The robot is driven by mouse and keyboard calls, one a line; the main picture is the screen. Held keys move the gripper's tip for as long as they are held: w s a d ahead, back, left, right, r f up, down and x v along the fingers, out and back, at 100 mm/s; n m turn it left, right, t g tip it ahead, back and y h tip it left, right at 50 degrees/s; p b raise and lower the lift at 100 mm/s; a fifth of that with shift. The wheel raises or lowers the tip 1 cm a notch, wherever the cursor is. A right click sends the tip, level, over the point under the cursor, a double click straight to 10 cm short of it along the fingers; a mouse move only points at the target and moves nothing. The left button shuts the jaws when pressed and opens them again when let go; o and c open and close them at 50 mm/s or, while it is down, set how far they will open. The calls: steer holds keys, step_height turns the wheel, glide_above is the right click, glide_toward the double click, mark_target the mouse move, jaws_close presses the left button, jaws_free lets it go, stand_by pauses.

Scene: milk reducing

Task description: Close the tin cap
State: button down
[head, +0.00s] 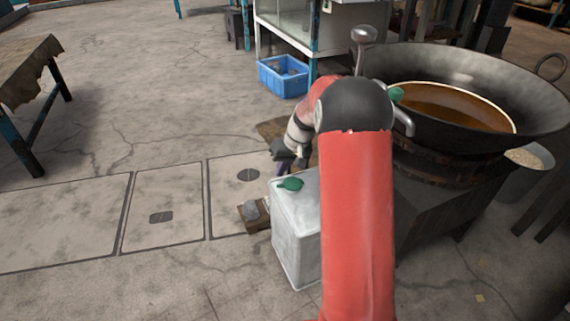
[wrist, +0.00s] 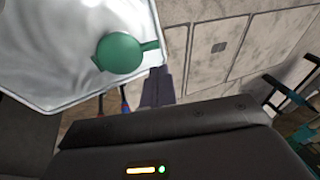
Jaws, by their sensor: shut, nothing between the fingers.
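A silver-white square tin (head: 294,240) stands on the floor, partly hidden behind my red arm in the head view. Its top fills the upper left of the wrist view (wrist: 50,50). A round green cap (wrist: 120,53) with a short tab lies at the tin's top near one edge; it also shows in the head view (head: 290,183). I cannot tell whether it is fully pressed down. My gripper (head: 281,167) is shut and empty, just beyond the tin's far edge and close to the cap, with no clear contact visible. The fingertips are hard to make out.
A large dark wok (head: 450,60) with brown liquid stands on a stove to the right. A blue crate (head: 284,77) sits by a rack at the back. A small brown board (head: 252,217) lies left of the tin. The floor at left is mostly clear.

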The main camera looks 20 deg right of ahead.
mark_target(281, 185)
steer(key=shift+s+a+f+b, duration=0.2)
steer(key=shift+s+f+b, duration=0.15)
steer(key=shift+s+f, duration=0.3)
steer(key=shift+w+f, duration=0.1)
steer(key=shift+s+a+f+h+b, duration=0.3)
steer(key=shift+f+h, duration=0.1)
steer(key=shift+f, duration=0.25)
